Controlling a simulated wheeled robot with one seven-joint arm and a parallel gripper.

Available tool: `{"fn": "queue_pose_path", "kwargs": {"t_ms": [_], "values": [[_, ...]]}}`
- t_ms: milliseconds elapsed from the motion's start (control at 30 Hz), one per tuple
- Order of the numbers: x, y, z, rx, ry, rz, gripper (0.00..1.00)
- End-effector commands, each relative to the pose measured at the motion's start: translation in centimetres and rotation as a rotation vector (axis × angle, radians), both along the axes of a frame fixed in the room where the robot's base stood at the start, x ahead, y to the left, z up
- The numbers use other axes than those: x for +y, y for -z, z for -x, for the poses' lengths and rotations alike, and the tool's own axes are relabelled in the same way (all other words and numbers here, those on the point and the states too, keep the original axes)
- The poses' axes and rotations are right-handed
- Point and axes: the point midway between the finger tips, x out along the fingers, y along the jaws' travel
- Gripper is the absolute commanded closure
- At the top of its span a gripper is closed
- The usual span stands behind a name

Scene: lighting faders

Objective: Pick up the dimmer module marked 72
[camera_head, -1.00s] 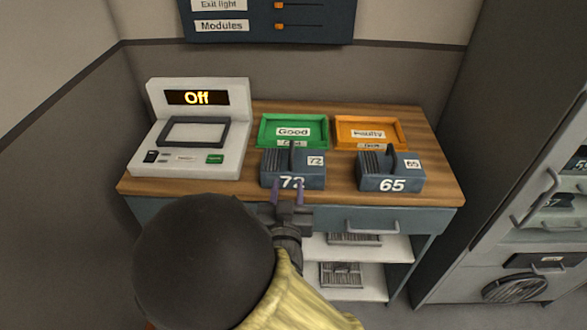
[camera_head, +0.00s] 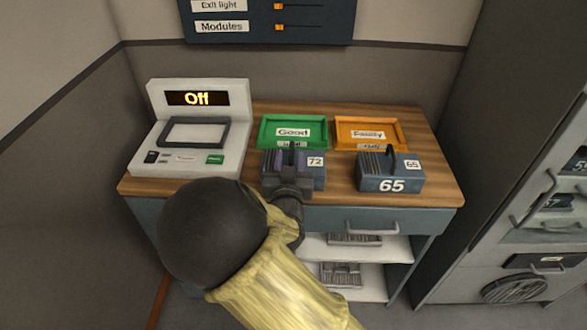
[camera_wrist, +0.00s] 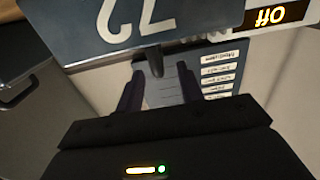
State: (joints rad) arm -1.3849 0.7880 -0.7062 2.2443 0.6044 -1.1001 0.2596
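The dimmer module marked 72 (camera_head: 316,173) is a blue-grey block with a dark upright handle. It stands on the wooden bench in front of the green tray. My gripper (camera_head: 287,168) is over its front and left part and hides the large front number. In the wrist view the module (camera_wrist: 85,35) fills the top, its 72 upside down. My gripper (camera_wrist: 160,88) is open there, its two dark fingers apart. The tip of the dark handle (camera_wrist: 154,62) shows between them in the picture. I cannot tell whether the fingers touch anything.
Module 65 (camera_head: 390,184) stands to the right. The green Good tray (camera_head: 294,120) and orange Faulty tray (camera_head: 368,122) are behind. A white tester (camera_head: 228,160) reading Off is at the left. Bare bench top (camera_head: 440,165) shows at the right. A grey cabinet (camera_head: 495,110) stands at the far right.

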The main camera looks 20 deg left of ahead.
Motion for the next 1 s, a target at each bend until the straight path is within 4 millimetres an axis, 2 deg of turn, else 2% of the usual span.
{"fn": "queue_pose_path", "kwargs": {"t_ms": [333, 900, 1000], "values": [[0.9, 0.1, -4.4, -0.001, 0.001, 0.001, 0.63], [1.0, 0.1, -4.7, 0.0, 0.0, 0.0, 0.63], [1.0, 0.1, -4.7, 0.0, 0.0, 0.0, 0.82]]}}
